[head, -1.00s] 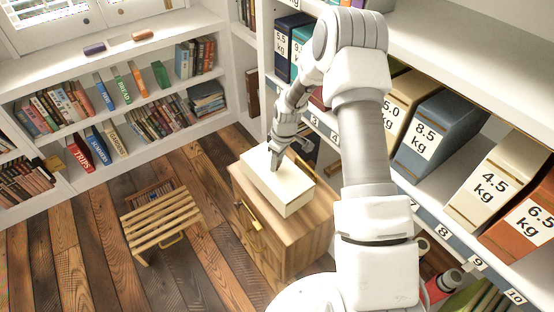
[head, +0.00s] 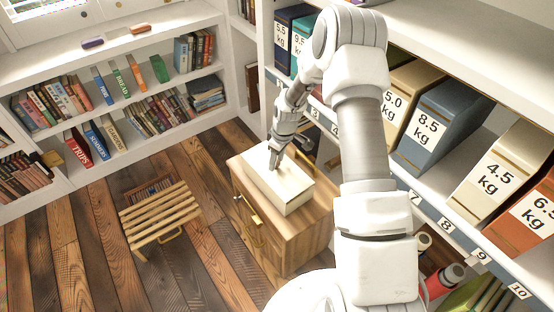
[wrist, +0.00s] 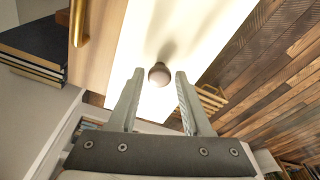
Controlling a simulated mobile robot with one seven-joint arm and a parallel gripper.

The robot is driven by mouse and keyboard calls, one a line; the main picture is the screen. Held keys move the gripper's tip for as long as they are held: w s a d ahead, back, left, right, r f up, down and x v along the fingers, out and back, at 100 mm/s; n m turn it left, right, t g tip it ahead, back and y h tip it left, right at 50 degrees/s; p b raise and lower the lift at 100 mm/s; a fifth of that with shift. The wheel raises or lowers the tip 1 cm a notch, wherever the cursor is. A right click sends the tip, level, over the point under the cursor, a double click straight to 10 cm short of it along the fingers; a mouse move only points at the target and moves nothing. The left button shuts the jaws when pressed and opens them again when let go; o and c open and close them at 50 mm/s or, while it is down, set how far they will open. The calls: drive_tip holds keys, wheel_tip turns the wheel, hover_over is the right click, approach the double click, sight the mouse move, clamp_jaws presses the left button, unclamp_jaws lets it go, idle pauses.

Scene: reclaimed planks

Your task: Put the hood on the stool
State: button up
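The hood (head: 291,192), a pale cream box-like cover, sits on top of a wooden cabinet (head: 285,243). In the wrist view the hood (wrist: 196,35) is a bright, washed-out panel with a round knob (wrist: 159,75). My gripper (head: 275,162) is over the hood's far left part, pointing down. In the wrist view my gripper (wrist: 160,73) is open, with the knob showing between its fingertips and a gap on each side. The slatted wooden stool (head: 160,220) stands on the floor left of the cabinet, its top bare. Part of the stool (wrist: 212,98) shows in the wrist view.
Shelving with weight-labelled boxes (head: 432,130) runs along the right, close to my arm. A low bookcase (head: 115,105) stands at the back left. Plank floor (head: 205,240) is clear between stool and cabinet. A brass handle (wrist: 80,22) shows in the wrist view.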

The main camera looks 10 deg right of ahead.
drive_tip(key=shift+o, duration=1.2)
drive_tip(key=s+d+r+m+t+h+p, duration=0.1)
drive_tip(key=s+r+p, duration=0.2)
drive_tip(key=r, duration=1.1)
drive_tip(key=s+d+r+m+p, duration=0.1)
drive_tip(key=s+r+p, duration=0.15)
drive_tip(key=r, duration=1.15)
drive_tip(key=s+a+r+m+t, duration=0.1)
drive_tip(key=s+r+m, duration=0.1)
drive_tip(key=s+r, duration=0.45)
drive_tip(key=s+r+m+t, duration=0.1)
drive_tip(key=s+r+m, duration=0.15)
drive_tip(key=s, duration=0.75)
drive_tip(key=s+a+r+m+t, duration=0.1)
drive_tip(key=s+r+m, duration=0.1)
drive_tip(key=s+r, duration=0.5)
wheel_tip(320, 180, up, 15)
drive_tip(key=s+p, duration=0.1)
drive_tip(key=p, duration=1.5)
drive_tip(key=shift+s+r, duration=0.15)
drive_tip(key=shift+s, duration=0.05)
